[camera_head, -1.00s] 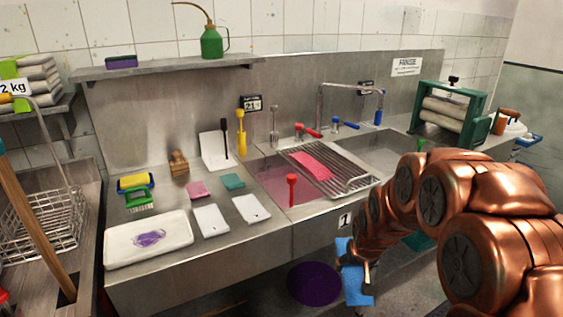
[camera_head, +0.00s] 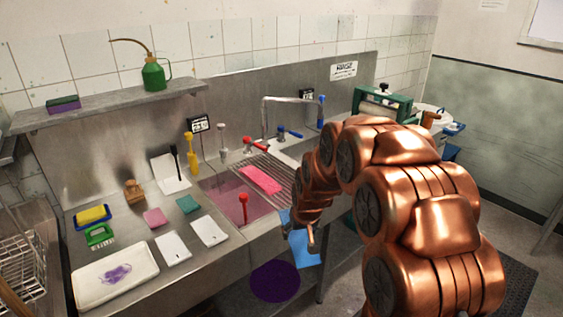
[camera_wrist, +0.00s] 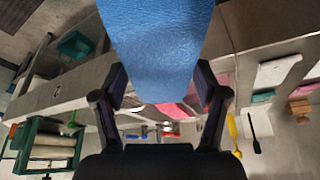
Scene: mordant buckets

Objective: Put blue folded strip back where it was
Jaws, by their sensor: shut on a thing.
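The blue folded strip (camera_wrist: 160,45) fills the top middle of the wrist view, its lower end between the two fingers of my gripper (camera_wrist: 160,95). My gripper is shut on it. In the head view the blue strip (camera_head: 305,245) hangs beside my gripper (camera_head: 311,240), partly covered by it, in front of the sink counter's front edge. The strip's far end is cut off in the wrist view.
A pink strip (camera_head: 261,180) lies on the draining rack over the sink. A white tray (camera_head: 115,277) with a purple bundle, white cards and sponges take up the left counter. A purple round tub (camera_head: 275,282) stands below the counter. A green roller press (camera_head: 381,103) stands at the back right.

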